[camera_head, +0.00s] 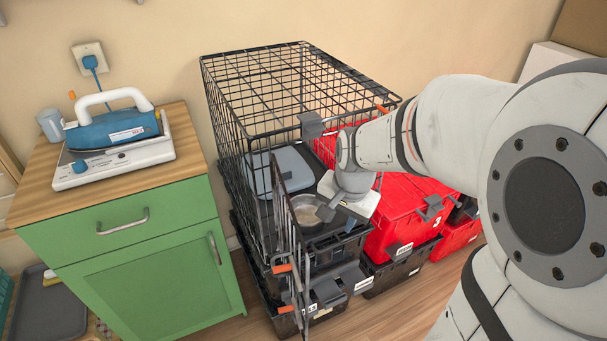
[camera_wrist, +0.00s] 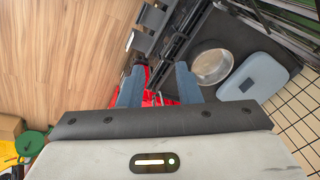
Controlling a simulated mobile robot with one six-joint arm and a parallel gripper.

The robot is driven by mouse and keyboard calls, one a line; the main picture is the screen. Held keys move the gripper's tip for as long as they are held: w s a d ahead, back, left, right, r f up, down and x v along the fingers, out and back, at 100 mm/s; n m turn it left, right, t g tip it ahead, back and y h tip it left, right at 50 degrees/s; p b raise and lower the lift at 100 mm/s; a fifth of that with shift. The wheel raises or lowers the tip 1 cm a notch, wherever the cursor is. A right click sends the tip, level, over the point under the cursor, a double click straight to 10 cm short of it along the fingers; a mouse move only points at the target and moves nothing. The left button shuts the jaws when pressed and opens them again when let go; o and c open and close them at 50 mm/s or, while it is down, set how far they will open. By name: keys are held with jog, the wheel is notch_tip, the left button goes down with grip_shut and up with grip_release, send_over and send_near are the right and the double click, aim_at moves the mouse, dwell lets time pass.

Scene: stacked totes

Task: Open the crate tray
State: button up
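The black wire crate (camera_head: 262,92) stands against the wall on top of black totes. Its wire door (camera_head: 292,262), with orange-tipped latches, appears swung outward at the front. The dark crate tray (camera_head: 325,182) lies in its bottom and also shows in the wrist view (camera_wrist: 222,30). A metal bowl (camera_head: 308,212) and a blue-grey cushion (camera_head: 292,168) rest on it. My gripper (camera_head: 336,218) is near the tray's front right part, pointing down. In the wrist view, its two blue-grey fingers (camera_wrist: 158,78) are apart with nothing seen held. I cannot tell whether they touch the tray.
Red totes (camera_head: 405,205) with black bases stand right of the crate. A green cabinet (camera_head: 135,255) stands left, with a blue iron (camera_head: 115,130) on top. Wooden floor (camera_head: 385,308) is free in front. The wrist view shows a green object (camera_wrist: 30,142) at lower left.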

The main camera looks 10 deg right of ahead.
aim_at(324, 250)
jog(key=w+f+m+b, duration=0.2)
jog(key=w+f, duration=0.1)
jog(key=f, duration=0.4)
jog(key=w+f+m+b, duration=0.2)
jog(key=w+f, duration=0.1)
jog(key=f, duration=0.4)
jog(key=w+f+m+b, duration=0.2)
jog(key=w+f, duration=0.1)
jog(key=f, duration=0.4)
jog(key=shift+a+f+b, duration=0.25)
jog(key=shift+a+b, duration=0.05)
grip_shut()
